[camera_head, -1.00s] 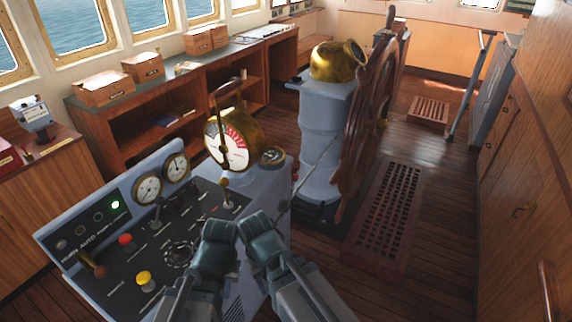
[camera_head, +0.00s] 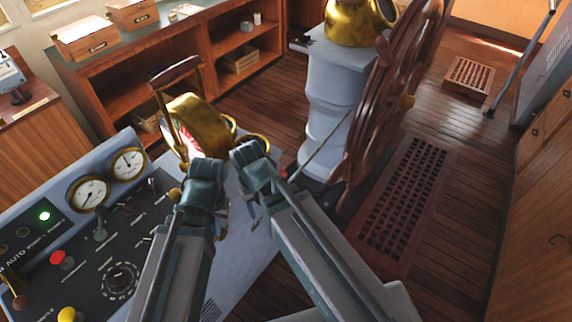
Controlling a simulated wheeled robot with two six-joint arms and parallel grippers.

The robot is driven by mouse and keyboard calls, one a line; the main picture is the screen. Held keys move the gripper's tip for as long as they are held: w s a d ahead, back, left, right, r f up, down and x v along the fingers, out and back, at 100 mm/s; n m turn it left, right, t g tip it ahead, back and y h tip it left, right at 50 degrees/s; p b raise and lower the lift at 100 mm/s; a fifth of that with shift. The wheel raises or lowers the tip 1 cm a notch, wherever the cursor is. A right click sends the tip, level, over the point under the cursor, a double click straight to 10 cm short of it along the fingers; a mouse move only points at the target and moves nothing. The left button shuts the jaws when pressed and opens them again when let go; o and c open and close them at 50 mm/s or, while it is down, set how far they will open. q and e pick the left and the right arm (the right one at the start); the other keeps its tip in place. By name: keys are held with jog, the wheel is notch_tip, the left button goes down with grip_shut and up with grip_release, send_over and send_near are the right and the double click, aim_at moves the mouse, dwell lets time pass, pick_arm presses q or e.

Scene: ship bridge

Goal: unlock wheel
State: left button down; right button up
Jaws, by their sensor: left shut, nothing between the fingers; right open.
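The large wooden ship's wheel (camera_head: 394,85) stands upright on the right side of a pale blue-grey pedestal (camera_head: 334,95). A brass housing (camera_head: 352,22) tops the pedestal. A thin grey rod (camera_head: 326,136) slants between the pedestal's foot and the wheel; I cannot tell whether it is the lock. My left gripper (camera_head: 197,185) is shut and empty, over the console beside the brass telegraph. My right gripper (camera_head: 248,175) is just right of it, open, its fingers partly hidden by its own wrist. Both are short of the wheel. The telegraph (camera_head: 190,125) is partly hidden behind my grippers.
The control console (camera_head: 75,235) with gauges, a red button (camera_head: 62,259) and a yellow button (camera_head: 70,314) fills the lower left. Wooden shelves (camera_head: 220,45) stand at the back. A floor grating (camera_head: 400,210) lies right of the wheel. Bare planks (camera_head: 270,105) show between shelves and pedestal.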

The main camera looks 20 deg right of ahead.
jog(key=w+d+f+t+b, duration=0.2)
jog(key=w+d, duration=0.4)
jog(key=w, duration=0.4)
jog(key=m+t+b, duration=0.1)
jog(key=t+b, duration=0.1)
send_near(283, 173)
jog(key=shift+y, duration=0.3)
jog(key=b+x, duration=0.3)
jog(key=b, duration=0.1)
jog(key=b+x, duration=0.3)
jog(key=b, duration=0.1)
jog(key=b+x, duration=0.4)
jog(key=shift+w+d+f, duration=0.1)
jog(key=shift+d, duration=0.2)
grip_shut()
